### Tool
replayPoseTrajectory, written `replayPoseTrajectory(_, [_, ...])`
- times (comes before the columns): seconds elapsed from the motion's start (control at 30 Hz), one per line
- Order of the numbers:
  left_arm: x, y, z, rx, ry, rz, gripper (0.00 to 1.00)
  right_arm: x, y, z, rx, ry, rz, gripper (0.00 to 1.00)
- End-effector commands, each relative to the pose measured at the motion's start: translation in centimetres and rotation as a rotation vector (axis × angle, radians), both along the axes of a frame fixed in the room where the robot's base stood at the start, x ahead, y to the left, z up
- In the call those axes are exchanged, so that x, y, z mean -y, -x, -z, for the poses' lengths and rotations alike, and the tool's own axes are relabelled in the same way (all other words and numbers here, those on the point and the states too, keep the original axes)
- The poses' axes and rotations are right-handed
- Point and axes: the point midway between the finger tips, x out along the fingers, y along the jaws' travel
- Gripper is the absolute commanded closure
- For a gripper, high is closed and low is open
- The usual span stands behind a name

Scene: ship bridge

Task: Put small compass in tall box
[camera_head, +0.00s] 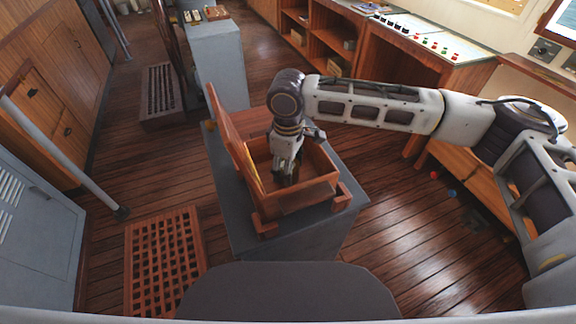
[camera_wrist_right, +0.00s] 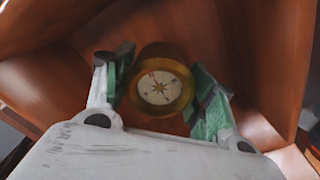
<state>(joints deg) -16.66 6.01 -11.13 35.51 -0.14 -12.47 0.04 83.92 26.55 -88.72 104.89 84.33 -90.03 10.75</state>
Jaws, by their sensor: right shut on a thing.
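The small compass (camera_wrist_right: 160,88) is a round brass piece with a pale dial and a star-shaped rose, seen in the right wrist view. My right gripper (camera_wrist_right: 165,100) is shut on it, with a green-padded finger on each side. In the head view my right gripper (camera_head: 286,180) points down inside the tall wooden box (camera_head: 308,199), whose lid stands open on the left. The compass is within the box walls; whether it touches the box floor I cannot tell. In the head view the gripper mostly hides it. My left gripper is not in view.
The box stands on a grey pedestal (camera_head: 232,213). A wooden grating (camera_head: 165,262) lies on the plank floor to the left. A console with coloured buttons (camera_head: 425,40) is at the back right. Small red and blue balls (camera_head: 452,193) lie on the floor at right.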

Motion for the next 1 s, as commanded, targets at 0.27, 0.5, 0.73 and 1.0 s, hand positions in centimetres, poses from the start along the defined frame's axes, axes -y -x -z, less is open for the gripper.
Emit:
replayPoseTrajectory(0.27, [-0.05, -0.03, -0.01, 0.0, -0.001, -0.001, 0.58, -0.02, -0.01, -0.07, 0.0, -0.001, 0.0, 0.42])
replayPoseTrajectory(0.5, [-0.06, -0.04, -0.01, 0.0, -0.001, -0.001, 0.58, -0.01, 0.0, -0.05, 0.0, 0.0, 0.0, 0.19])
replayPoseTrajectory(0.73, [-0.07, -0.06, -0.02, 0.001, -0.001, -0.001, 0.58, 0.01, 0.01, 0.0, 0.0, 0.001, 0.0, 0.19])
replayPoseTrajectory(1.0, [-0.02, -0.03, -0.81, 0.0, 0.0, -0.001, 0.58, 0.0, 0.02, -0.72, -0.001, 0.0, 0.0, 0.19])
